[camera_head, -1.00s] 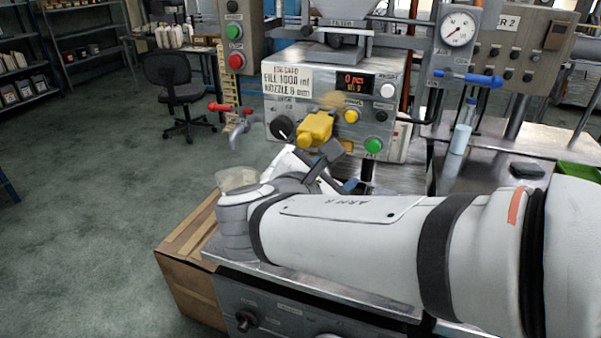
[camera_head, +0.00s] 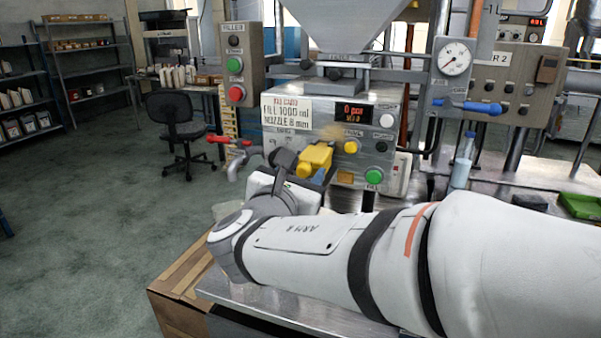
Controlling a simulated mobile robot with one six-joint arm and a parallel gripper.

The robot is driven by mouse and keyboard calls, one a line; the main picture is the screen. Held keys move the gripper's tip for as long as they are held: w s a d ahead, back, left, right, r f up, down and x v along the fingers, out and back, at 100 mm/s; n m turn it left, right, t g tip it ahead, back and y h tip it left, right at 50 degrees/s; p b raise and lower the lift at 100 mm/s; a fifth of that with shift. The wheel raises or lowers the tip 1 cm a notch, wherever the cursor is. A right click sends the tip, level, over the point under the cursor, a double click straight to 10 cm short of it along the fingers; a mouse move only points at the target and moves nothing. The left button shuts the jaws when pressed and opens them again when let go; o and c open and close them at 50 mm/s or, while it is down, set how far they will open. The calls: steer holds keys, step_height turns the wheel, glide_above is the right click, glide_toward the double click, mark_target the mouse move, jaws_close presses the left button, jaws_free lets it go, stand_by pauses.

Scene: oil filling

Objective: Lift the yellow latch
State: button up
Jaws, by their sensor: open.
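The yellow latch (camera_head: 316,158) is a chunky yellow block on the front of the grey filler box (camera_head: 385,98), below the label and left of the round yellow button. My gripper (camera_head: 296,165) is at the latch's lower left in the picture, its dark fingers open. One finger overlaps the latch's left edge in view. I cannot tell whether they touch. My white arm comes in from the right and hides the lower machine front.
A red-handled tap (camera_head: 228,140) is left of the latch. A blue-handled valve (camera_head: 468,106) and a bottle (camera_head: 462,160) are on the right. A wooden box (camera_head: 178,290) stands below left.

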steer(key=shift+w, duration=0.1)
steer(key=shift+c, duration=0.3)
jaws_close()
